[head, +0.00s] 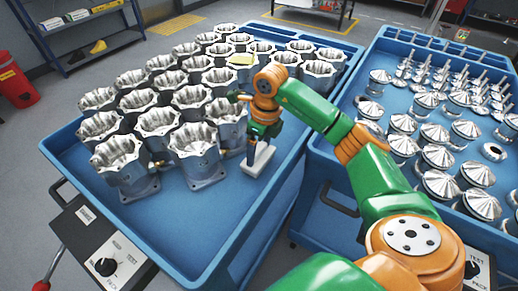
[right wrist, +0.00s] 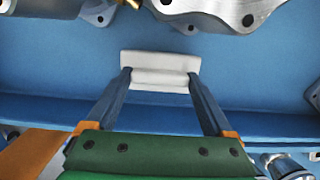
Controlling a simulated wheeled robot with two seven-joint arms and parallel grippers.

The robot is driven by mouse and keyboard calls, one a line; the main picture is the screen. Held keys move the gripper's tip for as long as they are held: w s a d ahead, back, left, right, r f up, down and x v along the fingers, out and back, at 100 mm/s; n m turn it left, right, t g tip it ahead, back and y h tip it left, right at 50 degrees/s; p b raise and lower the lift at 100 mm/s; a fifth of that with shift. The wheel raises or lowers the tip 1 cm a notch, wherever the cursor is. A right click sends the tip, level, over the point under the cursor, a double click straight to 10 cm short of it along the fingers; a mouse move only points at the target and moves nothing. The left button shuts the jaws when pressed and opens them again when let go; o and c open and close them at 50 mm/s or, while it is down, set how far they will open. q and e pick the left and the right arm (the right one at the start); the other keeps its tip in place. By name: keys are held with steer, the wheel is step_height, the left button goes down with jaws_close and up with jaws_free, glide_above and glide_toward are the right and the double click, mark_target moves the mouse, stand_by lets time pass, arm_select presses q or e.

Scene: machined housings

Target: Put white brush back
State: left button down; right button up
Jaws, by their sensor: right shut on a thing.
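The white brush (head: 259,160) is at the right side of the left blue tray (head: 215,245), beside the housings. It looks upright, with its lower end at or just above the tray floor; I cannot tell if it touches. My right gripper (head: 261,136) is above it and shut on its upper part. In the right wrist view the white brush (right wrist: 160,62) lies crosswise between the two fingertips of the right gripper (right wrist: 158,80). My left gripper is not in view.
Rows of metal housings (head: 200,150) fill much of the left tray, close to the brush. A yellow pad (head: 242,60) lies on one. The tray's front floor is clear. A second blue tray (head: 345,158) holds shiny conical parts (head: 435,133). A control box (head: 103,262) sits at front left.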

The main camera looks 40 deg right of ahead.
mark_target(264, 158)
steer(key=shift+f, duration=0.4)
steer(key=shift+f, duration=0.1)
steer(key=shift+f, duration=0.15)
steer(key=o, duration=1)
steer(key=shift+o, duration=0.2)
steer(key=shift+r, duration=0.7)
step_height(264, 158, up, 11)
steer(key=s+p, duration=0.1)
steer(key=shift+s+d+p, duration=0.2)
steer(key=shift+d+p, duration=0.05)
steer(key=shift+p, duration=0.05)
